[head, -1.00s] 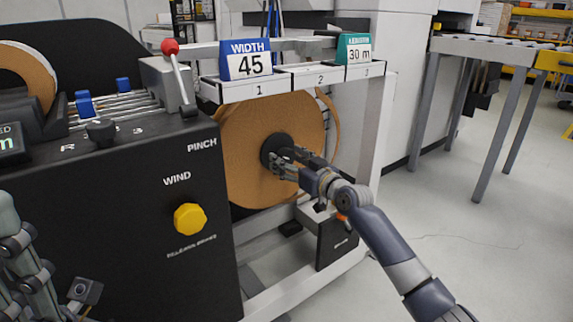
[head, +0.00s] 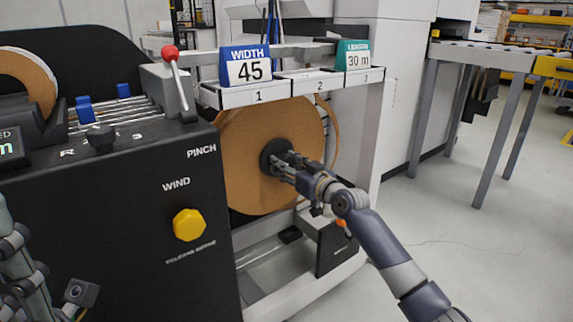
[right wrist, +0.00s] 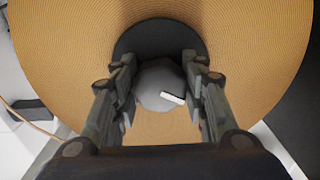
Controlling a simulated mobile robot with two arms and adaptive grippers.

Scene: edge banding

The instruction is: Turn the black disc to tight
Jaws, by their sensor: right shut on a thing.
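The black disc (head: 268,147) sits at the centre of the upright tan roll (head: 250,180). My right gripper (head: 279,163) is at the disc, its fingers on either side of the hub. In the right wrist view, the disc (right wrist: 160,36) shows behind a grey round hub (right wrist: 160,84) with a white mark on it, low to the right. The fingers (right wrist: 160,92) close on this hub from left and right. Part of the disc is hidden behind the gripper in the head view. Of my left arm, only links show at the lower left; its gripper is out of view.
A black machine panel (head: 110,230) with a yellow knob (head: 188,225) and a red-tipped lever (head: 170,52) stands left of the roll. A numbered shelf (head: 290,88) with width and length cards runs above it. Open floor (head: 440,235) lies to the right.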

